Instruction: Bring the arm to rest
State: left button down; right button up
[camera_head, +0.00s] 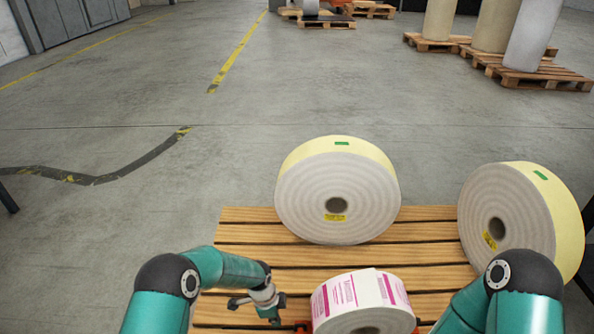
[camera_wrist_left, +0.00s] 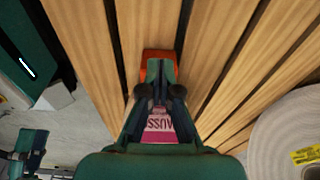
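My left gripper (camera_head: 264,307) hangs over the slatted wooden table at the left of a small label roll, apart from it in the head view. The label roll (camera_head: 360,302) is white with pink print and lies at the table's front, cut off by the picture edge. A pink printed patch (camera_wrist_left: 158,127) shows between the gripper's links; whether it is held is unclear. My right arm (camera_head: 505,292) bends in at lower right; its gripper is out of view.
The slatted table (camera_head: 245,232) carries a large pale roll (camera_head: 337,190) at the back and another (camera_head: 507,220) at the right. An orange part (camera_wrist_left: 159,62) lies beyond the left fingertips. Open floor (camera_head: 130,215) lies left; pallets (camera_head: 515,70) with tall rolls stand far off.

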pick_arm(q)
jog(key=s+a+n+g, duration=0.1)
jog(key=s+a+n, duration=0.3)
jog(key=s+a, duration=0.4)
jog(key=s+d+r+n+h, duration=0.1)
jog(key=s+d+n+h, duration=0.1)
jog(key=s+n, duration=1.35)
notch_tip(320, 180, up, 35)
jog(key=t+p, duration=0.1)
jog(key=p, duration=3.4)
jog(key=shift+s+r+t, duration=0.2)
jog(key=shift+s+t, duration=0.1)
